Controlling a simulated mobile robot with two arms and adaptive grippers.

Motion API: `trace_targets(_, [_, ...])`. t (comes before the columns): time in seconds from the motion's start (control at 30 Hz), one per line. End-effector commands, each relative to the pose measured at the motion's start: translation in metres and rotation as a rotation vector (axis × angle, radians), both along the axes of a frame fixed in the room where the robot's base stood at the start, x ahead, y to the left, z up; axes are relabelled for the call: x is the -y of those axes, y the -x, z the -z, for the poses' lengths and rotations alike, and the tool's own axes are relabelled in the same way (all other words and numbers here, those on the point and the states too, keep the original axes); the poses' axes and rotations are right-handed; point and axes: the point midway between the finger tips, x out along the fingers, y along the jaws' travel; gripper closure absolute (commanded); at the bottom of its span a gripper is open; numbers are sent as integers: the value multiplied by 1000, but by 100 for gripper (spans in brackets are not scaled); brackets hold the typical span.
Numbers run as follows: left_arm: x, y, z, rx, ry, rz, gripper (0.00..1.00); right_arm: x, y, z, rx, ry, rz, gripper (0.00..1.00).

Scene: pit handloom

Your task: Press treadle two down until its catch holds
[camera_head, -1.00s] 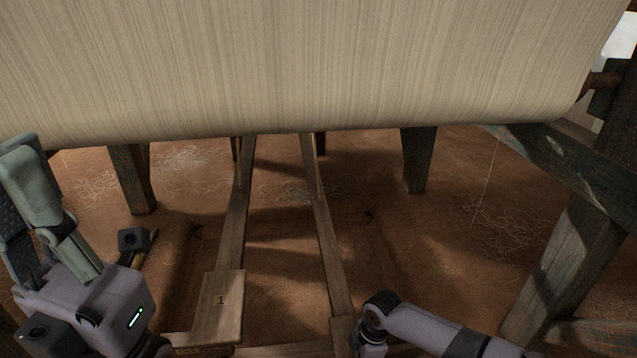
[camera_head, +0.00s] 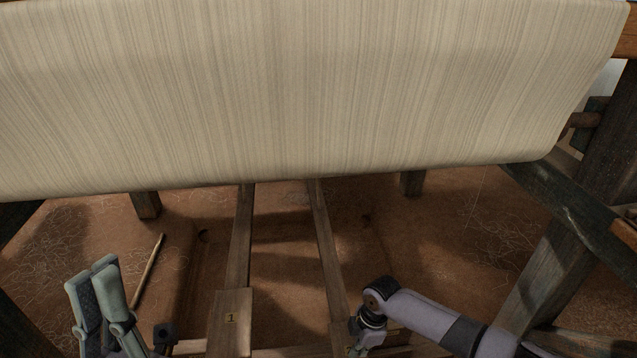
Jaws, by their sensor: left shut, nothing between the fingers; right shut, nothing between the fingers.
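Treadle two (camera_head: 340,334) is the right of two long wooden treadles under the cloth. Its front pad is partly covered by my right arm and cut off by the bottom edge, with a small label just showing. Its catch is not in view, and I cannot tell how far down the treadle is. Treadle one (camera_head: 231,305), labelled 1, lies to its left. My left gripper (camera_head: 92,275) is shut and empty at the lower left, apart from both treadles.
A wide sheet of pale striped threads (camera_head: 300,90) hangs above the treadles. A dark loom post (camera_head: 555,255) and slanting beam (camera_head: 570,205) stand at right. The brown pit floor between the treadles is clear.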

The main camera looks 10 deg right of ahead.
Motion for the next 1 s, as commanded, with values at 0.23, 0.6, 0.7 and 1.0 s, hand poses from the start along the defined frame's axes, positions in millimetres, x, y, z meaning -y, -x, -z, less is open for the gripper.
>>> trace_targets(0.23, [9,-40,9,-211,-68,-12,100,0,1,-10,-2,0,0,100])
trace_targets(0.6, [17,-90,39,-524,-164,-28,100,0,1,-26,-2,0,0,100])
trace_targets(0.7, [19,-101,51,-613,-189,-33,100,0,1,-30,-2,0,0,100])
trace_targets(1.0, [20,-126,93,-875,-264,-45,100,0,1,-41,-2,0,0,100])
